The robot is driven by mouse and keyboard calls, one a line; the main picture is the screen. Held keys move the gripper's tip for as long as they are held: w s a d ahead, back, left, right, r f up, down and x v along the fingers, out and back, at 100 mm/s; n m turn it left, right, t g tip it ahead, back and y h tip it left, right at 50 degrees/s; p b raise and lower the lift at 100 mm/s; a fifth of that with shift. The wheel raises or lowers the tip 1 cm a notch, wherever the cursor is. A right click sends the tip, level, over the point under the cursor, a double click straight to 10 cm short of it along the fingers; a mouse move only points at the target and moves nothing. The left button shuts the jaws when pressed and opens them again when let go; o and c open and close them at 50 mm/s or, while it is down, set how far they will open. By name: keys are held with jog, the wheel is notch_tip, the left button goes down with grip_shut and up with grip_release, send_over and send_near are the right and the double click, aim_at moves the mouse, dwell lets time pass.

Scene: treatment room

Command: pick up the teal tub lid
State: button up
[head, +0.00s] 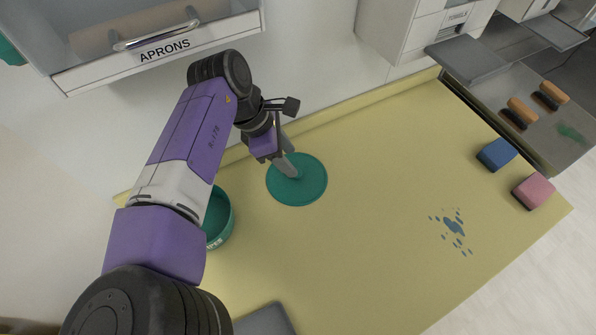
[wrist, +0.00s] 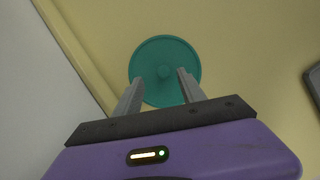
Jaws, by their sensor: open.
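The teal tub lid (head: 308,190) is a round flat disc lying on the yellow counter, with a small round knob (wrist: 164,72) at its centre in the wrist view. My gripper (head: 285,168) is above the lid, over its upper left part in the head view. In the wrist view my gripper (wrist: 158,84) is open, with the two fingers apart and the knob showing between and just beyond their tips. The fingers appear empty. The teal tub (head: 219,218) stands on the counter left of the lid, partly hidden behind my arm.
The yellow counter (head: 370,200) is clear right of the lid up to some blue spots (head: 453,226). A blue block (head: 497,154) and a pink block (head: 533,191) sit at the right edge. A wall cabinet marked APRONS (head: 165,50) hangs above. A grey item (head: 264,322) lies at the front.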

aim_at(310, 183)
jog(key=x, duration=0.3)
jog(key=p+x, duration=0.1)
jog(key=x, duration=0.1)
jog(key=shift+s+a+f, duration=0.2)
jog(key=shift+a, duration=0.05)
grip_shut()
